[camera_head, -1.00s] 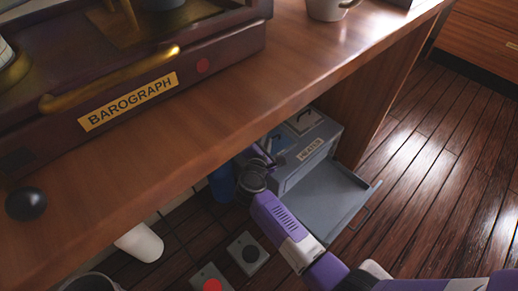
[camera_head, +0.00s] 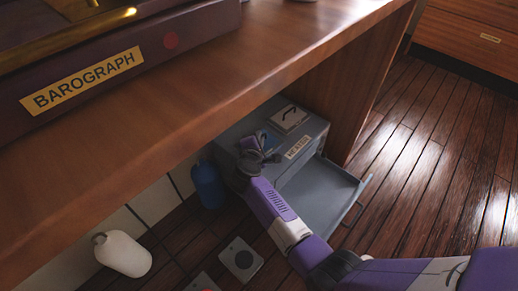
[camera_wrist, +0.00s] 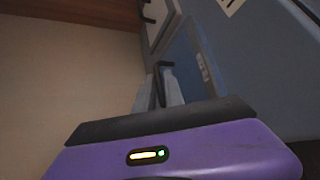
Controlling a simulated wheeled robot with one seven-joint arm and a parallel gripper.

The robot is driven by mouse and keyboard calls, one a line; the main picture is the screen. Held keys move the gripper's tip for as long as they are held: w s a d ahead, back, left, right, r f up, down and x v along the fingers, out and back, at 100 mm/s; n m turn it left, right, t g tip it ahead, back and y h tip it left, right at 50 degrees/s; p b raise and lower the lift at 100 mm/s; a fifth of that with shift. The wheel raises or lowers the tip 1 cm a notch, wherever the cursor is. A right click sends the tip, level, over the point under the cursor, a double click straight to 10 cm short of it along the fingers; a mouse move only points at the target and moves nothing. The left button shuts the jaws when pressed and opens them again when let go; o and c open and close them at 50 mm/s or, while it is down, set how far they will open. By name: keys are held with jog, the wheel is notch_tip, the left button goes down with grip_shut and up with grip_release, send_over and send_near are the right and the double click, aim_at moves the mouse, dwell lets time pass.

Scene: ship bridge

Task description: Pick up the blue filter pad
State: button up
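A grey-blue heater box (camera_head: 318,135) labelled HEATER stands on the floor under the wooden counter, with its front flap folded down. A flat blue piece (camera_head: 272,137), which looks like the filter pad, lies on its top. It also appears as a blue panel in the wrist view (camera_wrist: 186,58). My gripper (camera_head: 258,153) is at the top left edge of the heater, close beside the blue piece and partly covering it.
A pale plate with a dark handle (camera_head: 289,118) is on the heater top beside the blue piece. A blue bottle (camera_head: 208,185) stands left of the heater, and a white bottle (camera_head: 123,254) farther left. The counter (camera_head: 190,115) overhangs the area. Open floor lies right.

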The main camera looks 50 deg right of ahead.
jog(key=shift+w+d, duration=0.15)
jog(key=shift+d, duration=0.05)
grip_shut()
dwell(1.5)
